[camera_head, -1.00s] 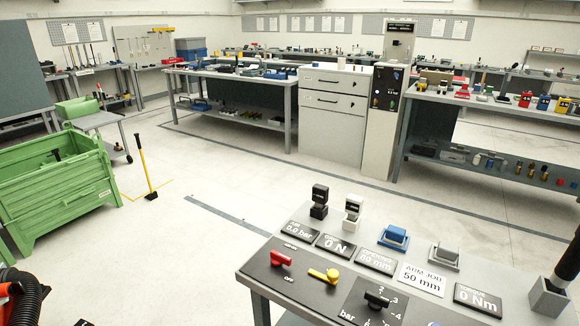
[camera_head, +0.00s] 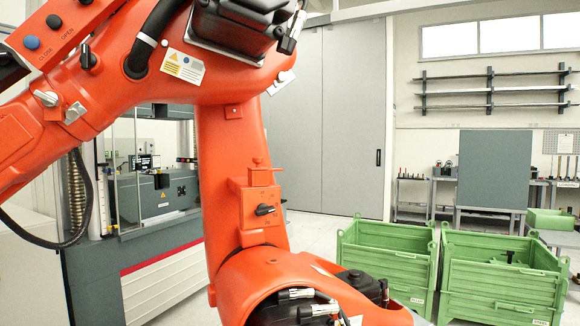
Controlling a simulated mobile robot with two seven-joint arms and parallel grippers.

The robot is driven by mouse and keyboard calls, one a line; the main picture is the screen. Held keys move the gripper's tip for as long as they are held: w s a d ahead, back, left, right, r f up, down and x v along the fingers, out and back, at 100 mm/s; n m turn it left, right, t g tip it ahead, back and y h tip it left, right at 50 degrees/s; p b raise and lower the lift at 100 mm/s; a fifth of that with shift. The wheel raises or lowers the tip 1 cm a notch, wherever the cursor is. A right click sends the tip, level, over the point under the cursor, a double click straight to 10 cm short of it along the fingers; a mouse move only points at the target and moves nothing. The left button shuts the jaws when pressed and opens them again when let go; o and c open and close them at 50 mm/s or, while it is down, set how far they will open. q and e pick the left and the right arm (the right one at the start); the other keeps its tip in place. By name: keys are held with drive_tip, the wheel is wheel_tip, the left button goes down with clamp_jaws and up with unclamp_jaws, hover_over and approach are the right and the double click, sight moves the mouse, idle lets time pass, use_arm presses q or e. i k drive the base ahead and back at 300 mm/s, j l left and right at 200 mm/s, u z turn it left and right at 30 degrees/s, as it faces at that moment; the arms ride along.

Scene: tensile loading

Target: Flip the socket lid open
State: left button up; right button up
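A large orange industrial arm (camera_head: 228,160) fills the left and middle of the view. A small orange box (camera_head: 260,192) with a black rotary knob (camera_head: 265,210) is fixed on its upright link; I cannot tell whether this is the socket or whether it has a lid. No part here is clearly a socket lid. Neither of my grippers is in view.
A grey machine with a glazed front (camera_head: 150,190) stands behind the orange arm at the left. Two green crates (camera_head: 500,285) stand at the lower right. Tall grey doors (camera_head: 350,120) and a wall rack (camera_head: 490,92) are behind. Some floor shows between.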

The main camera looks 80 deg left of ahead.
sight(257, 161)
drive_tip(key=u, duration=1.4)
drive_tip(key=l, duration=0.1)
